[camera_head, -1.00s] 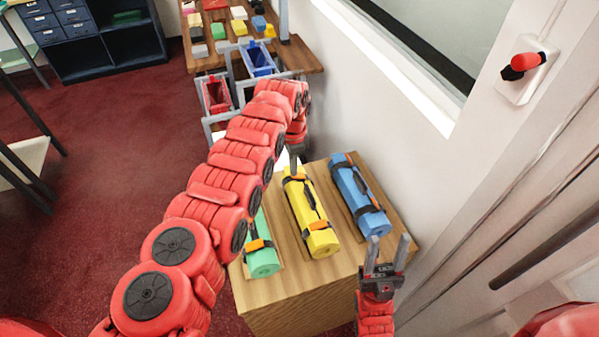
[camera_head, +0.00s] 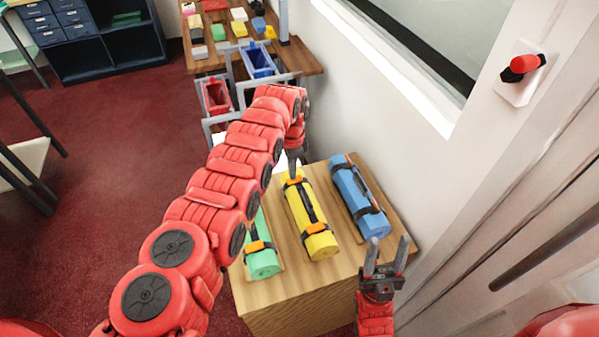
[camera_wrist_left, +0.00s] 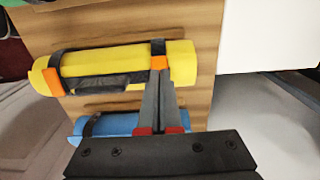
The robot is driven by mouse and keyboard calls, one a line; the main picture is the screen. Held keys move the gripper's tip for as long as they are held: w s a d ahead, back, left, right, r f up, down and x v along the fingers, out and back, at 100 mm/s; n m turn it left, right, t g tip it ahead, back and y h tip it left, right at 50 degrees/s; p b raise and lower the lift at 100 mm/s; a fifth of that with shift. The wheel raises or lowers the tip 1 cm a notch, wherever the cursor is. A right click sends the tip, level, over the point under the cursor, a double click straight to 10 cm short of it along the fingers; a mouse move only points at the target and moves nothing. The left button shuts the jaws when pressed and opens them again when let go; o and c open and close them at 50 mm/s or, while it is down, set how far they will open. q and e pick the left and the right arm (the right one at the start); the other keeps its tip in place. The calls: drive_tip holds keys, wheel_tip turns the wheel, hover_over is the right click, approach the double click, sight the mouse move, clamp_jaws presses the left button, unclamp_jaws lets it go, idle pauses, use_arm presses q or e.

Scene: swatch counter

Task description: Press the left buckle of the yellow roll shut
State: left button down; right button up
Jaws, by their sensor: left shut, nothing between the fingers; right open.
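The yellow roll (camera_head: 312,222) lies on the wooden stand between a green roll and a blue roll. Black straps with orange buckles go around it near both ends. My left gripper (camera_head: 292,172) is shut and empty, pointing down at the far end of the yellow roll. In the left wrist view its fingertips (camera_wrist_left: 160,72) meet the orange buckle (camera_wrist_left: 159,63) and partly hide it; contact is hard to judge. The other orange buckle (camera_wrist_left: 52,82) sits at the roll's other end and looks tilted. My right gripper (camera_head: 388,246) is open and empty near the blue roll's near end.
The green roll (camera_head: 263,262) lies left of the yellow one, partly behind my left arm. The blue roll (camera_head: 358,198) lies right of it. The wooden stand (camera_head: 300,298) is bare at its front. A wall is close on the right. Red and blue bins stand beyond.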

use_arm(q)
wheel_tip(320, 180, up, 5)
drive_tip(key=p, duration=0.3)
wheel_tip(320, 180, up, 2)
drive_tip(key=shift+r+p, duration=0.1)
drive_tip(key=shift+p, duration=0.65)
drive_tip(key=shift+s+d, duration=0.1)
